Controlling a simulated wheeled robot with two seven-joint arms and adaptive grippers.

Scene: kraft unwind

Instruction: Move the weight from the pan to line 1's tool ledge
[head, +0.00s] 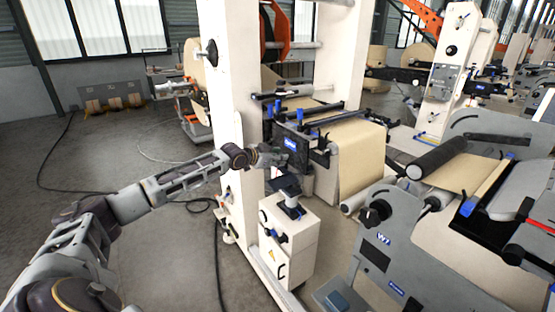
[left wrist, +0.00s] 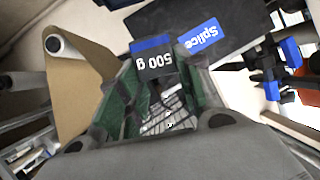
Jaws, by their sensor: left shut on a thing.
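My left gripper (head: 270,156) reaches in from the left, in front of the white machine upright. In the left wrist view, its green-padded fingers (left wrist: 160,82) are shut on a dark weight (left wrist: 155,66) with a blue band and a "500 g" label. In the head view the weight is too small to make out at the gripper. A dark pan (head: 285,186) sits on a small stand just below the gripper, apart from it. A dark panel with a blue label (head: 290,143) is right beside the gripper; the left wrist view shows its "Splice" label (left wrist: 200,38). I cannot clearly tell the tool ledge apart. My right gripper is out of view.
The pan's stand rises from a white cabinet (head: 290,240) with a handle. A kraft paper roll and web (head: 355,150) lie right of the panel. A grey machine marked W7 (head: 383,238) stands at right. The floor at left is open, crossed by cables.

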